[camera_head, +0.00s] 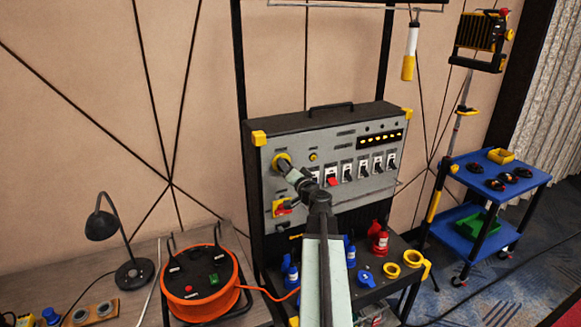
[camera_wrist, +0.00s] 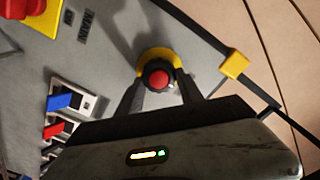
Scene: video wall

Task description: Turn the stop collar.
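The stop collar is a yellow ring (camera_wrist: 161,54) on the grey panel, around a black-based red stop button (camera_wrist: 159,79) in the wrist view. In the head view the yellow collar (camera_head: 281,158) is at the panel's upper left, partly covered by my gripper (camera_head: 288,167). In the wrist view my gripper (camera_wrist: 160,88) has its two dark fingers apart, one on each side of the button, with the tips at the collar's lower sides. Whether they touch the collar cannot be told. The collar's lower part is hidden.
A red and yellow rotary switch (camera_head: 284,207) sits below the collar. A row of switches (camera_head: 362,170) runs to the right on the panel. A yellow corner block (camera_wrist: 235,64) marks the cabinet edge. An orange cable reel (camera_head: 200,284) stands on the table at left.

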